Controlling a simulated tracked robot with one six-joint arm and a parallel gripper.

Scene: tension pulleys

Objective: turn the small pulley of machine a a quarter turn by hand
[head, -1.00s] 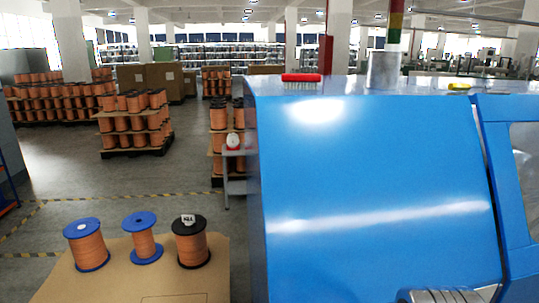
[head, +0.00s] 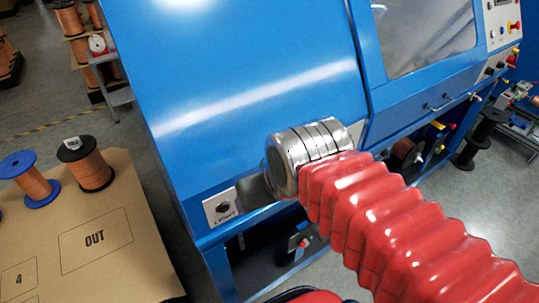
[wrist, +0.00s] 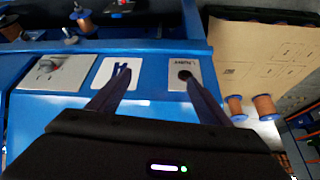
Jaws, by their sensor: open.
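My gripper (wrist: 156,76) is open and empty in the wrist view. Its two dark fingers point toward the front of the blue machine (head: 250,80). The left finger overlaps a white plate (wrist: 108,72) with a dark letter, partly covered, so I cannot read it. The right finger is near a pale plate marked LIGHT with a dark knob (wrist: 184,75); this plate also shows in the head view (head: 222,207). I cannot tell whether the fingers touch the panel. In the head view my arm hides most of the gripper. I cannot make out the small pulley for certain.
A brown table (head: 110,195) with copper spools (head: 91,168) and an OUT outline stands left of the machine. Below the panel is a dark opening with a red button box (head: 303,243). Another picture plate (wrist: 55,73) lies left of the lettered one.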

